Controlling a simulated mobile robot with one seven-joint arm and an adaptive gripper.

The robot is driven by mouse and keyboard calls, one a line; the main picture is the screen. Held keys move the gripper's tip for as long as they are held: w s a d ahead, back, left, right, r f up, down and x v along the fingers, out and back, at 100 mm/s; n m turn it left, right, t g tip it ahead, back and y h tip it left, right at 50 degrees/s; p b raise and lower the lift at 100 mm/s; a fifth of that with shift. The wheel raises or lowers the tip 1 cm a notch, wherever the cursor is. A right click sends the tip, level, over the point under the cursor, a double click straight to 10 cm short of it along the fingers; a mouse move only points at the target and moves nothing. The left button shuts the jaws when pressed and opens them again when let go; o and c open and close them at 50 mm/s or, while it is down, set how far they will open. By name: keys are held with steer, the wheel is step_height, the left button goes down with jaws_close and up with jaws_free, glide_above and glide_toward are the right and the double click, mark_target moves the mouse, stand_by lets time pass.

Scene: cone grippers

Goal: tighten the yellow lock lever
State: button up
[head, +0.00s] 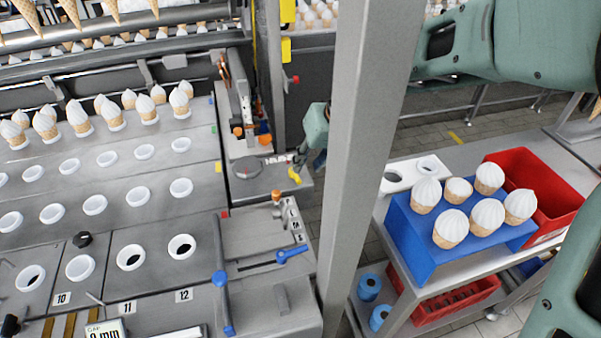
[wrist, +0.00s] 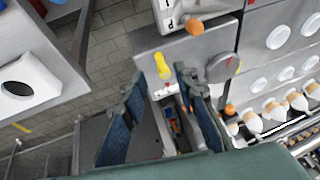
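The yellow lock lever (head: 294,175) is a small yellow handle on the grey plate at the machine's right end, just left of the post in the head view. In the wrist view the lever (wrist: 162,66) appears between and slightly beyond my fingertips, with a red spot beside it. My gripper (wrist: 158,80) is open, its two dark blue fingers wide apart with nothing between them. In the head view my gripper (head: 303,158) is just above the lever, partly hidden by the post. I cannot tell whether a finger touches the lever.
A grey post (head: 352,150) stands in front of my arm. A round dark knob (head: 247,168) and an orange knob (head: 277,196) are near the lever. Blue handles (head: 290,253) are lower on the machine. A blue stand (head: 415,243) with several cones and a red bin (head: 545,190) are right.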

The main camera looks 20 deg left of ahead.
mark_target(300, 180)
steer(key=x, duration=0.7)
steer(key=shift+w+a+f, duration=0.1)
steer(key=shift+a+f, duration=0.05)
steer(key=shift+f, duration=0.1)
jaws_close()
